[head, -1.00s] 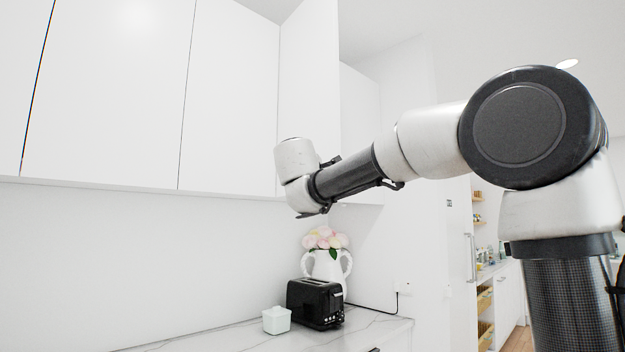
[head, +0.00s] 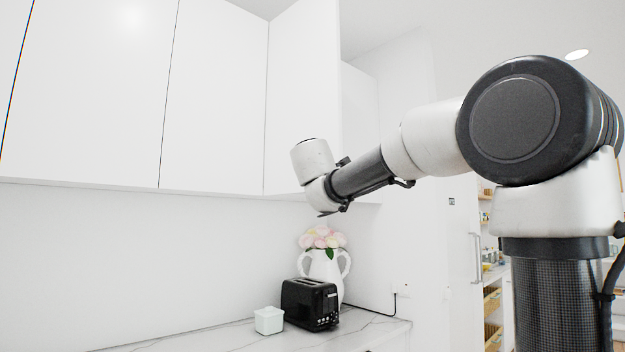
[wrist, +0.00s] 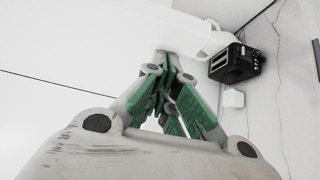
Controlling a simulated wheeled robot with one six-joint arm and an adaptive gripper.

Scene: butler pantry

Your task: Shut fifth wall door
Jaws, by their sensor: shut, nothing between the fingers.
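The white wall doors run along the left of the head view. The rightmost large panel (head: 303,100) looks like the fifth wall door; it stands at an angle to its neighbour (head: 215,95), swung out from the row. My wrist is in front of its lower right edge in the head view, where my gripper itself is hidden. In the wrist view my gripper (wrist: 164,62) is shut and empty, its green-padded fingers together. A white surface with a thin dark seam lies left of the fingers; whether they touch it I cannot tell.
Below, a marble counter (head: 235,338) holds a black toaster (head: 310,303), a pale small box (head: 269,320) and a white vase of pink flowers (head: 325,270). Another white cabinet (head: 360,100) is behind the open panel. Open air lies between counter and cabinets.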

